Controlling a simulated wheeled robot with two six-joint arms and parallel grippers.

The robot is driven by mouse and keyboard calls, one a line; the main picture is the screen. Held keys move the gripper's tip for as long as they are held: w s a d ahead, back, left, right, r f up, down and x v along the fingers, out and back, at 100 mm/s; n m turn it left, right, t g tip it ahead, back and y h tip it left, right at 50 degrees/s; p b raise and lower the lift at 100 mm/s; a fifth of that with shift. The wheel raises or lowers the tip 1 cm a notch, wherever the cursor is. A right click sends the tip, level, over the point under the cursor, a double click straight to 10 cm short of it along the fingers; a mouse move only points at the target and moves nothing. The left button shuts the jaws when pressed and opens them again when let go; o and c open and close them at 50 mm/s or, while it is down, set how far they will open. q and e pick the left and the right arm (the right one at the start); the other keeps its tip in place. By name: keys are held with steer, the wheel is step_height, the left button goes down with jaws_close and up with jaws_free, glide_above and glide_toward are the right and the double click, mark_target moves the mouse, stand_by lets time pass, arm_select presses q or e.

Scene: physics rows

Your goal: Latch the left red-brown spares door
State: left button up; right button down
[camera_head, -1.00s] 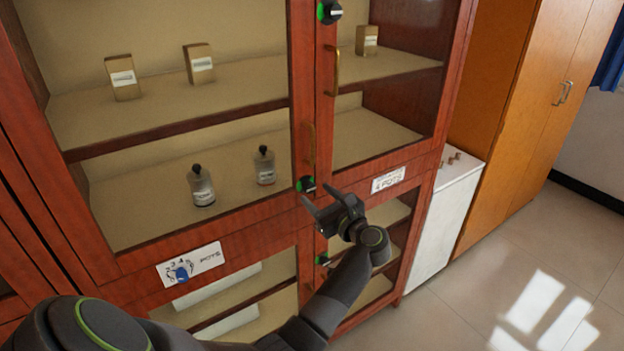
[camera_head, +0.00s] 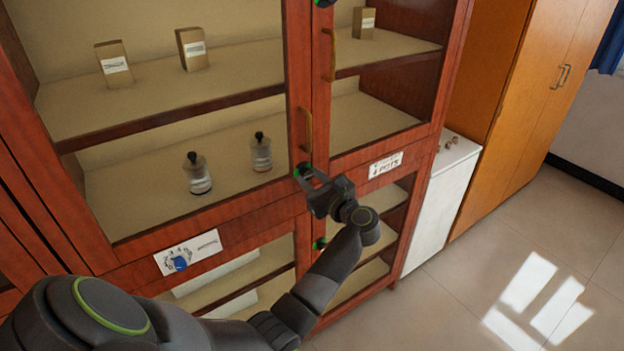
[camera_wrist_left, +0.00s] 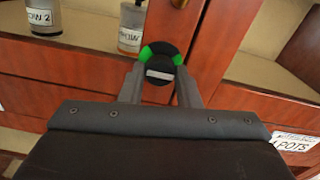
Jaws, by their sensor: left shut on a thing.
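The left red-brown door (camera_head: 298,90) of the cabinet has a glass pane and looks flush with its frame. A round black latch knob with green sides sits at its lower right corner (camera_head: 302,170). In the left wrist view the knob (camera_wrist_left: 160,64) shows a white bar lying nearly level. My left gripper (camera_head: 305,177) is shut on this knob, one finger on each side; its fingers also show in the left wrist view (camera_wrist_left: 160,88). A brass handle (camera_head: 308,128) is just above the knob. My right gripper is out of view.
The right door has its own brass handle (camera_head: 331,55). Another green-and-black knob (camera_head: 320,244) is on the lower doors. A white cabinet (camera_head: 440,205) stands at the right, with open floor in front.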

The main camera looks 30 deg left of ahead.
arm_select(q)
steer(key=m, duration=0.2)
steer(key=shift+m, duration=0.3)
steer(key=m+p, duration=0.1)
steer(key=m, duration=0.3)
steer(key=shift+r+m, duration=0.1)
steer(key=shift+m, duration=0.2)
steer(key=m+p, duration=0.2)
steer(key=m, duration=0.2)
steer(key=shift+r+m, duration=0.1)
steer(key=shift+m, duration=0.2)
steer(key=m+p, duration=0.2)
steer(key=m, duration=0.1)
steer(key=shift+m+p, duration=0.75)
steer(key=shift+m, duration=0.75)
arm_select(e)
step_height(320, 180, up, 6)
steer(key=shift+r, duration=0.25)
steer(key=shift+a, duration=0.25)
